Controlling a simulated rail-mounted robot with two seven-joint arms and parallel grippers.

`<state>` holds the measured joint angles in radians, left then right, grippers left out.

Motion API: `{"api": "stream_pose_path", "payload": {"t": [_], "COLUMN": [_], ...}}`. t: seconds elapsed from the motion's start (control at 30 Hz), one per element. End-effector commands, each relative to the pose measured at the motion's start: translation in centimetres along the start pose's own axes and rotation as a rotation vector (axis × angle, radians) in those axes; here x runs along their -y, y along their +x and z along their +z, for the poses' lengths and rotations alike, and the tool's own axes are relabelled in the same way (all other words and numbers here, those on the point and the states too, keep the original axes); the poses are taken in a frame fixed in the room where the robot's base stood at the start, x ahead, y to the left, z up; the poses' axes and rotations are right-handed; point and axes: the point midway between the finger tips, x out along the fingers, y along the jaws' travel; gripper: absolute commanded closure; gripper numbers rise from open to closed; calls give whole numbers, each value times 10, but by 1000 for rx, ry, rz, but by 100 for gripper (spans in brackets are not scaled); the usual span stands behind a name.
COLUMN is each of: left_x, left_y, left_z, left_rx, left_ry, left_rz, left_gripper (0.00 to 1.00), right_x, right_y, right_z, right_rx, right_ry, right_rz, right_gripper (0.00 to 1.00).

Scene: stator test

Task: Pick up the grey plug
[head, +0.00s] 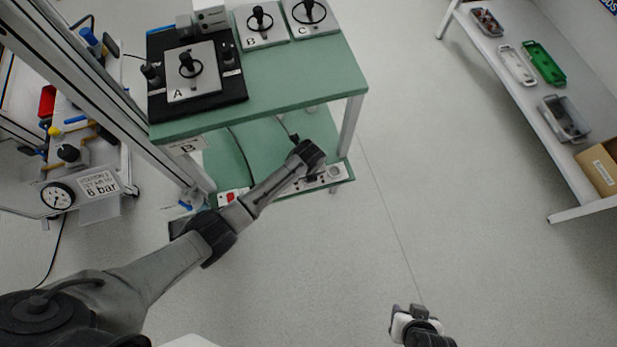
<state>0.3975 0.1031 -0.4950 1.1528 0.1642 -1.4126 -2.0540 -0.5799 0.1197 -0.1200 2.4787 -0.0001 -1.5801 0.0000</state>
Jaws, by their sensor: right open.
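I cannot make out the grey plug for certain. A small dark piece (293,137) at the end of a thin cable shows on the green lower shelf (220,160), beside my left wrist; I cannot tell what it is. My left arm reaches in from the lower left, and its dark wrist is above the front of that shelf. The left gripper's fingers are hidden or too small to tell. A light socket strip (325,177) lies along the shelf's front edge, partly behind my left arm. My right gripper (408,309) is open and empty over the floor at the bottom.
The green table top (300,85) above the shelf carries a black base with plate A (193,85) and plates B (262,38) and C (312,20). A gauge trolley (100,160) stands left. A white bench (505,75) with trays is at right. The middle floor is clear.

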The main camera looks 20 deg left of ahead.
Motion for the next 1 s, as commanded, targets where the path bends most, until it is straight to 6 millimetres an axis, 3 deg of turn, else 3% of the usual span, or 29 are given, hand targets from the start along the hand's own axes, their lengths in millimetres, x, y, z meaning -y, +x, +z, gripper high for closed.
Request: {"api": "stream_pose_path", "payload": {"t": [0.23,0.77,1.0], "left_x": [0,0,0], "left_y": [0,0,0], "left_z": [0,0,1], "left_rx": [1,0,1], "left_ry": [0,0,0], "left_rz": [-1,-1,-1], "left_gripper": [40,91,91], "right_x": [-2,0,1], "right_y": [0,0,-1], "right_z": [0,0,-1], "right_rx": [0,-1,-2], "right_ry": [-6,1,4], "right_rz": [5,-1,-4], "right_gripper": [57,57,57]}}
